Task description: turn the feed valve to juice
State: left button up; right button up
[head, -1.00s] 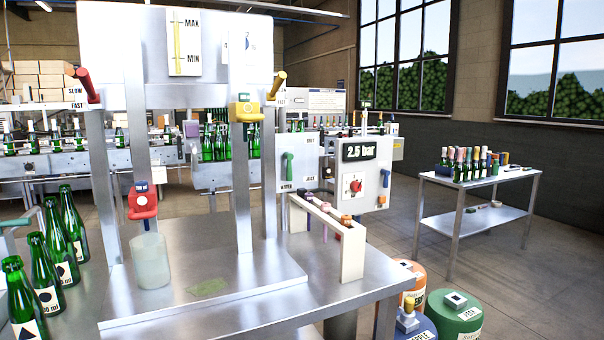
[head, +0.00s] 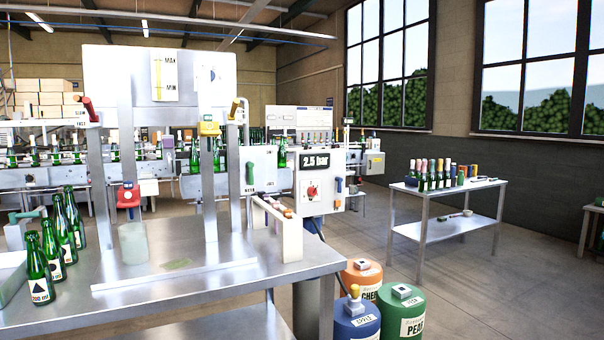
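The feed valve looks to be the green lever (head: 250,173) on a pale upright panel (head: 268,160) right of the steel filling stand. The lever hangs about straight down at the panel's left side. Small labels sit along the panel's lower edge and at its top right; they are too small to read surely now, though the lower left one looked like WATER a second ago. Neither of my grippers shows in the head view.
A grey box with a 2.5 bar display (head: 315,160) and red knob (head: 313,190) stands right of the panel. A pale rack (head: 291,240) stands in front. Green bottles (head: 38,270) line the steel table's left. Kegs (head: 356,318) stand on the floor at right.

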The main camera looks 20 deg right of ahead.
aim_at(250, 164)
jog(key=z, duration=0.65)
jog(key=i, duration=0.7)
jog(key=z, duration=0.2)
